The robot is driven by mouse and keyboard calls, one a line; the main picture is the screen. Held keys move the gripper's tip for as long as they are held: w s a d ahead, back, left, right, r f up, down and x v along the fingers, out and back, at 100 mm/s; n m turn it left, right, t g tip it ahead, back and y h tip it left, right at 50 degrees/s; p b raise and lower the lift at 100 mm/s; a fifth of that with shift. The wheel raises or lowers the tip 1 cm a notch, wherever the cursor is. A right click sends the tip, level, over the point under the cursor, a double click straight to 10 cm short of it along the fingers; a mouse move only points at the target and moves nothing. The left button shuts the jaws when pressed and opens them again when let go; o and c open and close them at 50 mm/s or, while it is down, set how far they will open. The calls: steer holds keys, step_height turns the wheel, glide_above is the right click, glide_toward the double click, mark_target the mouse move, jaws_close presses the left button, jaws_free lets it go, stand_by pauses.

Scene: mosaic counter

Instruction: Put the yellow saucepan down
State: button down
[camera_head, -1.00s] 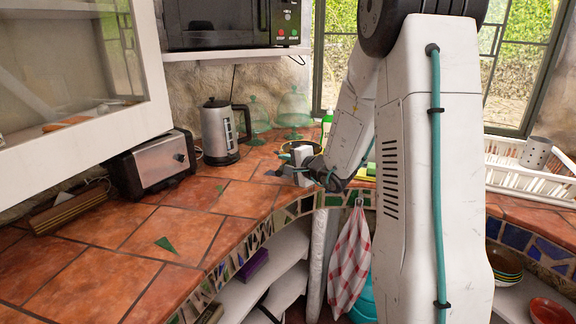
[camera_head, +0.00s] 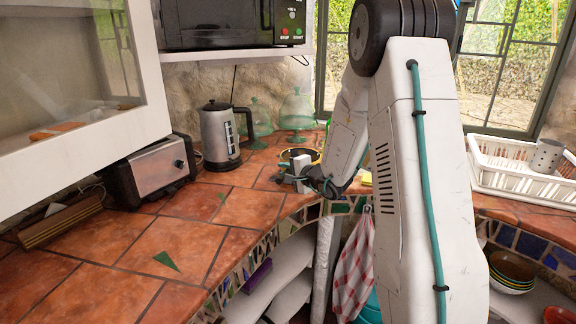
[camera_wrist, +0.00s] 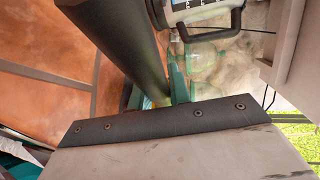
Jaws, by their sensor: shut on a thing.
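The yellow saucepan (camera_head: 318,153) shows in the head view as a yellow rim with a dark inside, at the back of the tiled counter, right of the kettle. My gripper (camera_head: 292,174) is in front of it and hides much of it. My gripper is shut on the saucepan. In the wrist view a long dark bar, which looks like the handle, runs down to the teal fingers (camera_wrist: 172,88). I cannot tell whether the pan's base touches the counter.
A steel kettle (camera_head: 220,138) and a toaster (camera_head: 152,170) stand to the left. Green glass domes (camera_head: 297,110) are behind the pan. A white dish rack (camera_head: 510,172) is at right. The front left counter (camera_head: 110,245) is mostly clear.

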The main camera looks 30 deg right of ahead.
steer(key=shift+r, duration=0.1)
steer(key=c, duration=1.3)
jaws_free()
